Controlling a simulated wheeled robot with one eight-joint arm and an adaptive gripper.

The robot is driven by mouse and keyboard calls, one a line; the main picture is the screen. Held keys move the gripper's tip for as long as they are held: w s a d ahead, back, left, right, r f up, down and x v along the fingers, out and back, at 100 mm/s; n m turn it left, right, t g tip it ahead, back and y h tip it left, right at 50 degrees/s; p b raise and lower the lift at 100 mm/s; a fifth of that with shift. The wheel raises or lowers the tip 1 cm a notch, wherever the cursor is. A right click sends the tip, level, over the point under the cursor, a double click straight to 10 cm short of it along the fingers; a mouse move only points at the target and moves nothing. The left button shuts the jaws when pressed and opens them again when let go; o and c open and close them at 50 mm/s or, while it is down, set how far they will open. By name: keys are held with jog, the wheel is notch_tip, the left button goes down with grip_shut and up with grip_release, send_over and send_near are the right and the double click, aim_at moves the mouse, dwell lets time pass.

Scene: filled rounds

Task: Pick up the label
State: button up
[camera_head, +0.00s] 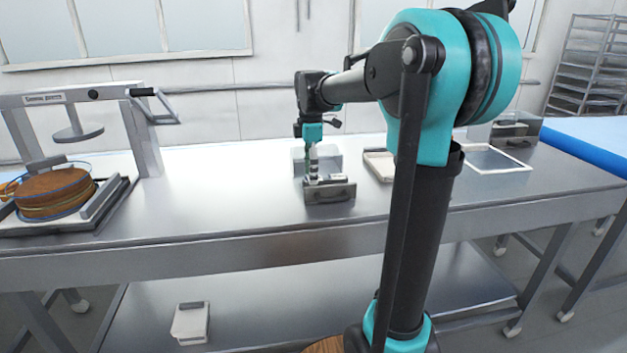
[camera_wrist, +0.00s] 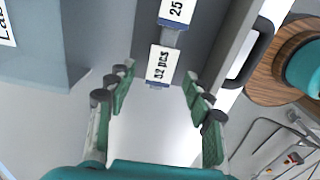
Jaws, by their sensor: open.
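A white label reading "32 pcs" (camera_wrist: 160,65) shows in the wrist view, at the edge of a grey metal holder (camera_head: 330,193). A second label reading "25" (camera_wrist: 176,10) lies just beyond it on the same holder. My gripper (camera_wrist: 157,80) is open, with its green fingers on either side of the "32 pcs" label. No finger appears closed on it. In the head view my gripper (camera_head: 311,160) points down over the holder on the steel table. The label faces are too small to read there.
A press with a round brown cake (camera_head: 55,193) stands at the left of the table (camera_head: 230,200). A grey box (camera_head: 318,157) is behind the holder. A shallow tray (camera_head: 379,165) and a white-framed panel (camera_head: 495,159) lie to the right. The table's front middle is clear.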

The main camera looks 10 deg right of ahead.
jog(key=shift+f, duration=0.25)
dwell(0.6)
jog(key=shift+c, duration=0.5)
jog(key=c, duration=0.7)
